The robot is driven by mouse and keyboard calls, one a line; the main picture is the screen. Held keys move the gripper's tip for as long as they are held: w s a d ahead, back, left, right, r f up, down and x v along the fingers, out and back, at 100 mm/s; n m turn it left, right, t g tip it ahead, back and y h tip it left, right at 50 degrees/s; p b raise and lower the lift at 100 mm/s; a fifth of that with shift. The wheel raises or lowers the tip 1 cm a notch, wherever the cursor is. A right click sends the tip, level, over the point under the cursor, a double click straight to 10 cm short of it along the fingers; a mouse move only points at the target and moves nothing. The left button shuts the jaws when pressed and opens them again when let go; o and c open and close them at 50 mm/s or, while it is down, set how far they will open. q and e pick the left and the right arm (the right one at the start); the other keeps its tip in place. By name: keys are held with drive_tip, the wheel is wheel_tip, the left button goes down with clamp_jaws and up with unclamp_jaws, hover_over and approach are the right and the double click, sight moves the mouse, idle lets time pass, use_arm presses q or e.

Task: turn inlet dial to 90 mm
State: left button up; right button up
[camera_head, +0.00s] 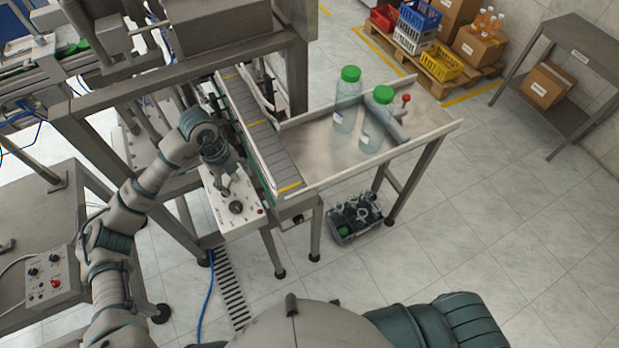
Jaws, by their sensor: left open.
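A dark round dial (236,207) sits on a white control panel (222,217) at the near end of the conveyor, with a small red button beside it. It may be the inlet dial; its label and scale are too small to read. My left gripper (229,191) is open just above and behind this dial, fingers pointing down to it. I cannot tell whether the fingertips touch it. My right gripper is out of the picture.
A slatted conveyor (255,130) leads to a metal table (310,165) with two green-capped bottles (347,100) and a red-knobbed lever. A grey crate (352,238) stands on the floor below. Another control box (42,282) is at left. Steel frame posts flank my left arm.

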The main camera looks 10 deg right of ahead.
use_arm(q)
drive_tip(key=s+d+r+m+g+h, duration=0.1)
drive_tip(key=s+d+r+h, duration=0.3)
drive_tip(key=d+h, duration=0.3)
drive_tip(key=s+d+r+m+g+h, duration=0.1)
drive_tip(key=s+d+r+h, duration=0.3)
drive_tip(key=d+h, duration=0.4)
drive_tip(key=shift+s+d+m, duration=0.2)
drive_tip(key=shift+d+m, duration=0.3)
drive_tip(key=shift+d, duration=1.05)
